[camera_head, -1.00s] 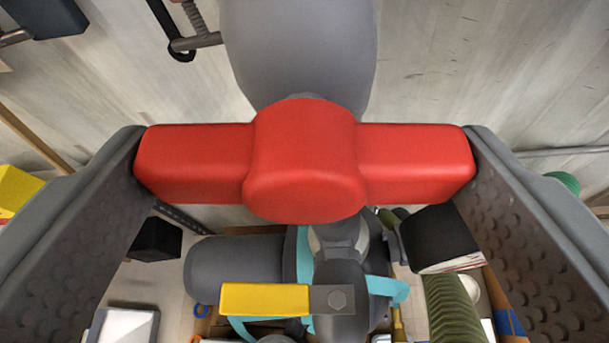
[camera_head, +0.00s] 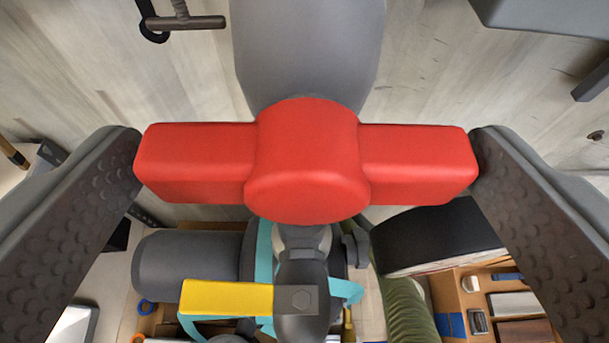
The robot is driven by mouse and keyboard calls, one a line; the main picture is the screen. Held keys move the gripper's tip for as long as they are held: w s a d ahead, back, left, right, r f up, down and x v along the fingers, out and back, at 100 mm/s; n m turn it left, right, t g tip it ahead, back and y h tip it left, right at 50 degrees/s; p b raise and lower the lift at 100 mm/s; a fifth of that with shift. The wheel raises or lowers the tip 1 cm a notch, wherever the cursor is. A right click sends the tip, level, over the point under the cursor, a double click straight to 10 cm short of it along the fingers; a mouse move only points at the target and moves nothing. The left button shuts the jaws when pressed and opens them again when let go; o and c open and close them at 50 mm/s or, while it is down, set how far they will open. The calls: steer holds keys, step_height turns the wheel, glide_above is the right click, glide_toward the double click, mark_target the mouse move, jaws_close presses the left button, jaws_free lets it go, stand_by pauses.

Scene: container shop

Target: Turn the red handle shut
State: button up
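The red handle (camera_head: 306,160) is a wide bar with a round hub, level across the middle of the view. My gripper (camera_head: 306,163) has one finger at each end of the bar. The textured inner pads meet both ends, so the gripper appears shut on the handle lengthwise. Behind the handle, a grey pipe body (camera_head: 308,50) runs up to the top edge. The handle's stem and its mount are hidden behind the hub.
Below the handle are a grey cylinder (camera_head: 188,272), a yellow lever (camera_head: 227,296), teal straps and a green ribbed hose (camera_head: 408,312). A black box (camera_head: 435,235) and a shelf with small items (camera_head: 500,300) are lower right. A pale wooden wall is behind.

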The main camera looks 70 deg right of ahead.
steer(key=v, duration=1.7)
steer(key=shift+a, duration=0.2)
steer(key=shift+s, duration=0.15)
steer(key=s+a+f+n+t+y, duration=0.35)
steer(key=a+f+n+t, duration=0.2)
steer(key=a+f, duration=0.3)
steer(key=s+a+f+n+t+y, duration=0.35)
steer(key=a+f+n, duration=0.3)
steer(key=f, duration=0.35)
steer(key=s+a+f+t+y, duration=0.1)
steer(key=s+f, duration=0.3)
steer(key=f, duration=0.6)
steer(key=s+a+f+n+t+y, duration=0.1)
steer(key=s+a+f, duration=0.3)
steer(key=f, duration=0.6)
steer(key=s+a+f+t+y, duration=0.1)
steer(key=s+a+f+y, duration=0.2)
steer(key=f, duration=0.6)
steer(key=shift+s+a+f, duration=0.25)
steer(key=shift+s+f, duration=0.15)
steer(key=shift+s, duration=0.7)
